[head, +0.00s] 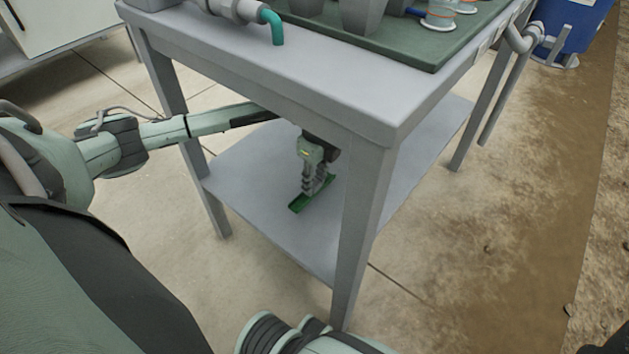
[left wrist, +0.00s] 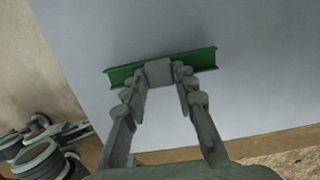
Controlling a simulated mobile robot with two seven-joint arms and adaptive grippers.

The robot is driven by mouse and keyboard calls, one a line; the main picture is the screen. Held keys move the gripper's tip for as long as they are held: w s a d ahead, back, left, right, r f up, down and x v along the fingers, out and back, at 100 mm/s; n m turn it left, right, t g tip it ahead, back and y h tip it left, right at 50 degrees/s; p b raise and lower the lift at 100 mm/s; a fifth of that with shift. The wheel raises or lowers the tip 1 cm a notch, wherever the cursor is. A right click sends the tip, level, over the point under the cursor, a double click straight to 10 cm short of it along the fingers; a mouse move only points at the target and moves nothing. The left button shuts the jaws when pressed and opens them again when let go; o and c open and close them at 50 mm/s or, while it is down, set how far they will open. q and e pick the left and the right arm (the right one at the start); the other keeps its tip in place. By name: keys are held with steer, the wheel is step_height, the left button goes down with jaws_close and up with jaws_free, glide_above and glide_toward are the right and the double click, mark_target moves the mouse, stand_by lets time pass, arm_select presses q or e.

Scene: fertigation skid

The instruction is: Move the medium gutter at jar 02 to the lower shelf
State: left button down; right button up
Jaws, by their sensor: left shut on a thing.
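The green gutter (head: 300,202) is a short channel piece at the lower shelf (head: 252,163) of the grey table. My left gripper (head: 314,186) reaches in under the tabletop and is shut on the gutter. In the left wrist view the gutter (left wrist: 203,60) lies across the fingertips of my left gripper (left wrist: 158,72), with an end showing on each side. The gutter is on or just above the shelf surface; I cannot tell which. A grey block hides its middle in the left wrist view. My right gripper is not in view.
The tabletop (head: 300,75) overhangs the shelf, and its front leg (head: 358,215) stands right of my left gripper. A dark green mat (head: 385,35) with pots and jars is on top. A teal pipe elbow (head: 273,25) hangs over the tabletop. The shelf around the gutter is clear.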

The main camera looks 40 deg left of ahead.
mark_target(317, 185)
arm_select(q)
steer(key=shift+f, duration=0.1)
steer(key=c, duration=1.7)
jaws_free()
steer(key=shift+f, duration=0.1)
steer(key=o, duration=0.5)
steer(key=shift+d+r+p, duration=0.2)
steer(key=shift+r+p, duration=0.35)
steer(key=shift+r, duration=1.45)
steer(key=shift+d+r+p, duration=0.15)
steer(key=shift+r+p, duration=0.35)
steer(key=shift+r, duration=1.45)
